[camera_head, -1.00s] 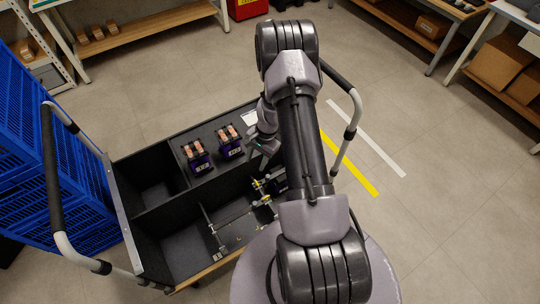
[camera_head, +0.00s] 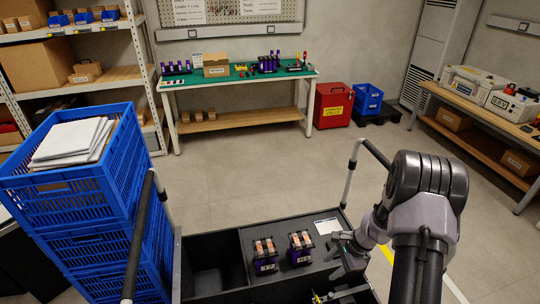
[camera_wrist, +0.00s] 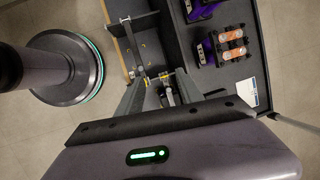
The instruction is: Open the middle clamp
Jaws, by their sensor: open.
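My gripper (camera_wrist: 162,78) is open, with its two grey fingers spread apart in the wrist view. Small metal clamp parts (camera_wrist: 167,95) with yellow bits show between and just beyond the fingers; I cannot tell which clamp this is or whether the fingers touch it. In the head view my gripper (camera_head: 346,258) hangs over the right side of the black cart (camera_head: 208,240). The fixture with metal and yellow parts (camera_head: 335,295) is cut off by the bottom edge there and partly hidden by my arm.
Two purple units with copper-coloured blocks (camera_head: 265,256) (camera_head: 301,248) stand on the cart beside a white label (camera_head: 327,226). Stacked blue crates (camera_head: 75,220) stand left of the cart. A green-topped workbench (camera_head: 236,77) and red box (camera_head: 333,106) are at the back. The floor between is clear.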

